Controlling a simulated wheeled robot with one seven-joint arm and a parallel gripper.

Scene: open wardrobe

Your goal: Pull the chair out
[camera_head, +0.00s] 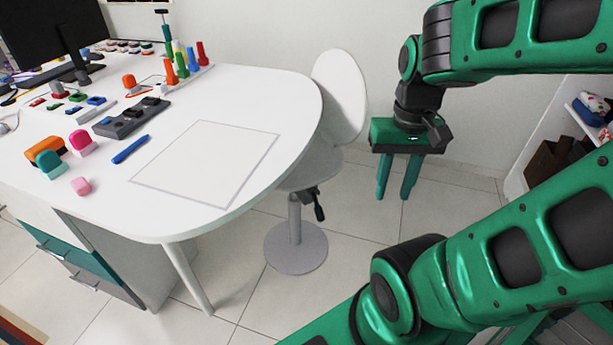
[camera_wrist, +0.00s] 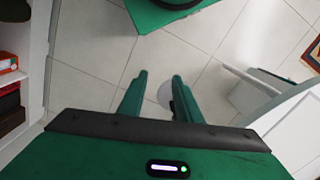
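The chair has a white rounded backrest (camera_head: 341,95), a pale seat (camera_head: 312,172) partly under the desk, and a grey round base (camera_head: 297,248) on the floor. A dark lever hangs below the seat. The white desk (camera_head: 295,100) hides part of the chair. My gripper (camera_head: 394,195) is to the right of the backrest, pointing down, apart from the chair. In the wrist view its fingers (camera_wrist: 157,75) are spread with nothing held between them.
The desk top holds several markers, blocks and a dark tray (camera_head: 130,118). A shelf unit (camera_head: 560,118) with boxes stands at the right. A white wall is behind the chair.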

